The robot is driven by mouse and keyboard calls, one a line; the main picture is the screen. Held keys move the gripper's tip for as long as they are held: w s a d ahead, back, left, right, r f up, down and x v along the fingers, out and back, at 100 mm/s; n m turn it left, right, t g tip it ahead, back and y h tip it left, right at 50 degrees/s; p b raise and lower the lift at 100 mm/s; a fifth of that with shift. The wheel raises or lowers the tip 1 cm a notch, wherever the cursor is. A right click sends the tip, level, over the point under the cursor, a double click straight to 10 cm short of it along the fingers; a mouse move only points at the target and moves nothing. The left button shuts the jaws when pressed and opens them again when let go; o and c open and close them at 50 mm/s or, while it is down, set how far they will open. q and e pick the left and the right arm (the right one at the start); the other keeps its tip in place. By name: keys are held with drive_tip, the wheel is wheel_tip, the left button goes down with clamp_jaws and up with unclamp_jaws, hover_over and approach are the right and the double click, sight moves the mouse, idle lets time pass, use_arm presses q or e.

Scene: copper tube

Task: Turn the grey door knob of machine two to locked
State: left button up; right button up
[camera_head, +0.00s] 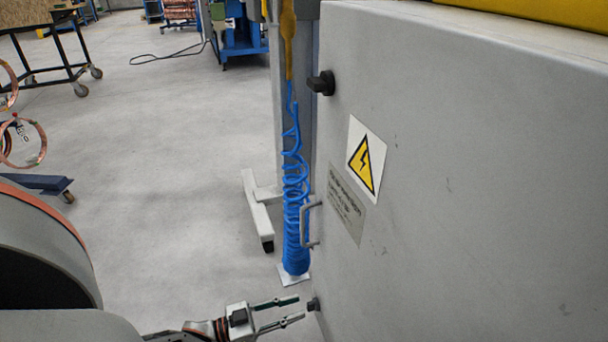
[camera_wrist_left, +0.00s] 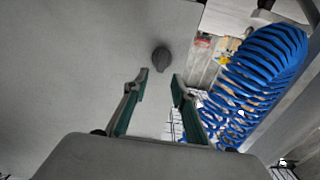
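The machine's grey door (camera_head: 470,170) fills the right of the head view. A small dark grey knob (camera_head: 313,304) sits low at its left edge. The knob also shows in the left wrist view (camera_wrist_left: 161,60), just beyond the fingertips. A second, black knob (camera_head: 321,83) sits high on the same edge. My left gripper (camera_head: 292,309) is open and empty, just left of the low knob and apart from it. In the left wrist view the two green-padded fingers (camera_wrist_left: 160,83) are spread below the knob. My right gripper is not in view.
A metal handle (camera_head: 309,224) stands out from the door above the low knob. A coiled blue hose (camera_head: 295,190) hangs beside the door's left edge, close to my left gripper. A grey stand foot (camera_head: 257,210) is on the floor. Open floor lies to the left.

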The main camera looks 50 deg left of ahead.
sight(313, 306)
use_arm(q)
drive_tip(key=shift+x, duration=1.5)
clamp_jaws()
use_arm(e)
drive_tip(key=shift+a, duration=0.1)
use_arm(q)
drive_tip(key=shift+n, duration=0.4)
drive_tip(key=n, duration=0.3)
drive_tip(key=shift+w+a+f+n, duration=0.1)
drive_tip(key=shift+a+n, duration=0.2)
drive_tip(key=shift+n, duration=0.1)
drive_tip(key=n, duration=0.4)
drive_tip(key=f+n+b, duration=0.1)
drive_tip(key=n, duration=0.3)
drive_tip(key=a+n, duration=0.1)
drive_tip(key=n, duration=0.4)
drive_tip(key=shift+w+f+b, duration=0.15)
drive_tip(key=shift+f+b, duration=0.15)
drive_tip(key=shift+f, duration=0.1)
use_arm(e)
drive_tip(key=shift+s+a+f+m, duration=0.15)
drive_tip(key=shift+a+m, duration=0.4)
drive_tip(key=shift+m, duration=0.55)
use_arm(q)
drive_tip(key=shift+n, duration=0.3)
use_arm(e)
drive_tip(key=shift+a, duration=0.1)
